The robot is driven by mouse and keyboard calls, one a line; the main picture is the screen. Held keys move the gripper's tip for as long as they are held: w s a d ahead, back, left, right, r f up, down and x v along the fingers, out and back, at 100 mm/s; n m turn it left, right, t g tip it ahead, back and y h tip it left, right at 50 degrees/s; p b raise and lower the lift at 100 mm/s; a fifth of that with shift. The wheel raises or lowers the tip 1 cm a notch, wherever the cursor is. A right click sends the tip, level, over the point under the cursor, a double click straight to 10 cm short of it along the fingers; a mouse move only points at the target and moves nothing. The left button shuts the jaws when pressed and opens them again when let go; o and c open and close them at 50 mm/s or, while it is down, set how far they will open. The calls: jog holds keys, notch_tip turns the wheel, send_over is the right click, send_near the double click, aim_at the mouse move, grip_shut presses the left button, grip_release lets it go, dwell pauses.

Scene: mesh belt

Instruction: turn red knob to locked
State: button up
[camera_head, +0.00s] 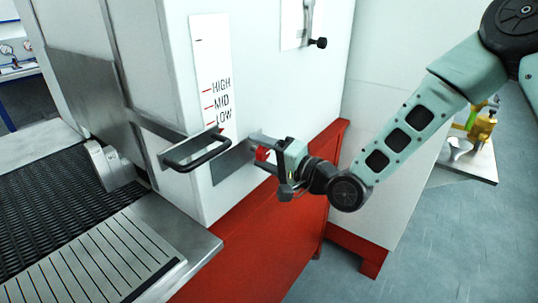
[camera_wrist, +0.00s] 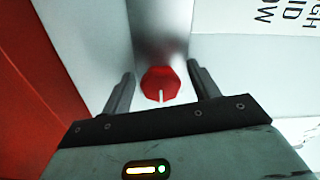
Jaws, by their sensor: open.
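The red knob (camera_wrist: 160,84) sits on a grey metal plate (camera_wrist: 160,40), with a white pointer mark running toward the bottom of the wrist view. In the head view the knob (camera_head: 262,154) is partly hidden by my gripper. My gripper (camera_wrist: 160,82) is open, with one finger on each side of the knob. Gaps show between the knob and both fingers in the wrist view. In the head view my gripper (camera_head: 262,153) faces the machine's side panel. No locked label can be read.
A black handle (camera_head: 197,150) juts out just left of the gripper. A HIGH, MID, LOW scale (camera_head: 215,85) is above it. A small black-tipped lever (camera_head: 318,43) is higher up. The mesh belt (camera_head: 60,195) lies at left, and a red base (camera_head: 265,235) below.

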jog(key=p+v, duration=0.8)
jog(key=v, duration=0.9)
jog(key=shift+s, duration=0.2)
jog(key=shift+d, duration=0.1)
